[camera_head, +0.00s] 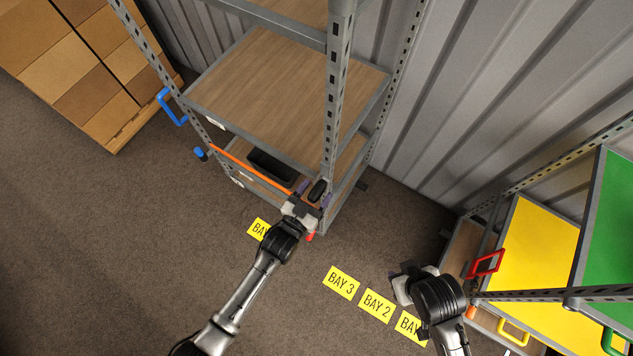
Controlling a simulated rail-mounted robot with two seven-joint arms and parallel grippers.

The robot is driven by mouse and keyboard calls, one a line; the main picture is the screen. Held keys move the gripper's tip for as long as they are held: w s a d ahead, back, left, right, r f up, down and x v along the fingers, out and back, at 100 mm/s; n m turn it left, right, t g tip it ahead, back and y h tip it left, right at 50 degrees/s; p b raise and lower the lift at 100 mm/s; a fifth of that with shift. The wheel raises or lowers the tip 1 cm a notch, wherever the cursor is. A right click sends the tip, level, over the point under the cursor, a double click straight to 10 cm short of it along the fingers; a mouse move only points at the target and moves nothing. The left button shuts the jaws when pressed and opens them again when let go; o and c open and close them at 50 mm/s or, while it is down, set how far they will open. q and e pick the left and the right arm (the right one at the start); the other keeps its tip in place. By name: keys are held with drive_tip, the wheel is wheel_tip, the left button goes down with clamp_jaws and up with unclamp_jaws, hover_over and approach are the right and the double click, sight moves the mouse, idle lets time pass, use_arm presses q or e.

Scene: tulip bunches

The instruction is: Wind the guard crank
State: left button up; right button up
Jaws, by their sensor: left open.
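An orange guard bar (250,169) runs along the front of the lower shelf of the grey rack. A small blue knob (201,154) sits at its left end by the rack post; I cannot tell for sure if this is the crank. My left gripper (315,195) is at the bar's right end, by the front right post. Its purple-tipped fingers are apart, on either side of a small black part (317,191); contact cannot be told. A red piece (310,237) shows just below the gripper, mostly hidden. My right gripper (404,285) is over the floor at right; its fingers are unclear.
A black tray (272,167) sits on the lower shelf. A blue handle (168,107) sticks out from the left post. Cartons (75,70) stand at left. Yellow (540,265) and green (612,230) panels with handles stand at right. The floor at left is clear.

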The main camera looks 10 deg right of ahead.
use_arm(q)
drive_tip(key=shift+a, duration=0.1)
drive_tip(key=shift+s+a+p, duration=0.4)
drive_tip(key=shift+s+p, duration=0.1)
drive_tip(key=shift+s, duration=0.05)
drive_tip(key=p+v, duration=0.1)
drive_tip(key=v, duration=0.2)
drive_tip(key=shift+s+a, duration=0.15)
drive_tip(key=shift+p+v, duration=0.55)
drive_tip(key=shift+v, duration=0.45)
drive_tip(key=shift+s, duration=0.1)
